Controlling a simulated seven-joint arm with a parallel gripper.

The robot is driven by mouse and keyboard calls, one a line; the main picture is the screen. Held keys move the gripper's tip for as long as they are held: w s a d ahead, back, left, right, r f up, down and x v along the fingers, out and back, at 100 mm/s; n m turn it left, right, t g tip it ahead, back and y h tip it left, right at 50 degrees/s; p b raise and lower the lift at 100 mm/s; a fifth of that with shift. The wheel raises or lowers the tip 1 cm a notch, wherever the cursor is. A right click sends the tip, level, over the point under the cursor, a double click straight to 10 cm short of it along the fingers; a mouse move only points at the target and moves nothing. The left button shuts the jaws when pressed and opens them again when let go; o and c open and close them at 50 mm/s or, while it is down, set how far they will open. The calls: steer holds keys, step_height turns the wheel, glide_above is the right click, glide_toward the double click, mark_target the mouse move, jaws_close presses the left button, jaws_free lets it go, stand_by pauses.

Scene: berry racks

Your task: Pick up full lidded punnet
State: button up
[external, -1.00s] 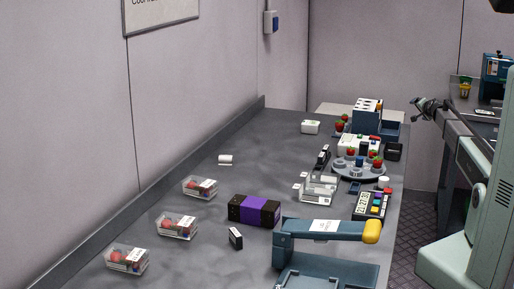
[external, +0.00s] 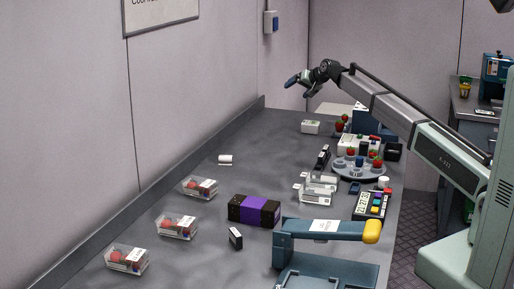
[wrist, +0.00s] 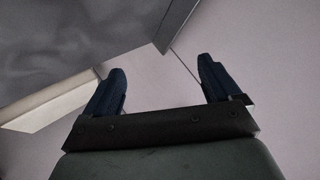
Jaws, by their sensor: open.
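Three clear lidded punnets with red berries and white labels stand in a row on the left of the counter: a far one (external: 200,187), a middle one (external: 177,228) and a near one (external: 127,260). My gripper (external: 291,86) is in the air above the far end of the counter, well away from all three. In the wrist view my gripper (wrist: 162,85) shows two dark fingers spread apart with nothing between them. No punnet shows in the wrist view.
A purple and black box (external: 254,211) lies mid-counter, with a small black box (external: 235,238) near it. Clear empty punnets (external: 318,188), a round berry tray (external: 360,169) and a blue lever device (external: 325,229) stand to the right. The counter's back left is mostly clear.

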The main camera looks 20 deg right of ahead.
steer(key=s+a+n+g, duration=0.25)
steer(key=s+a, duration=0.45)
steer(key=a, duration=0.8)
steer(key=s+a+f+n+g+y, duration=0.1)
steer(key=s+a+n+g, duration=0.15)
steer(key=s+a, duration=0.9)
steer(key=s+a+n+g, duration=0.2)
steer(key=s+a+n, duration=0.1)
steer(key=a, duration=1.6)
steer(key=r+n+g+h, duration=0.2)
steer(key=n+g+h, duration=0.2)
steer(key=n, duration=0.2)
glide_above(177, 220)
steer(key=f, duration=0.5)
steer(key=w+f, duration=0.1)
steer(key=f, duration=0.2)
steer(key=shift+a, duration=0.3)
steer(key=shift+s+d+f, duration=0.15)
steer(key=shift+s+f, duration=0.05)
steer(key=shift+f, duration=0.5)
step_height(177, 220, down, 4)
steer(key=shift+s+d, duration=0.15)
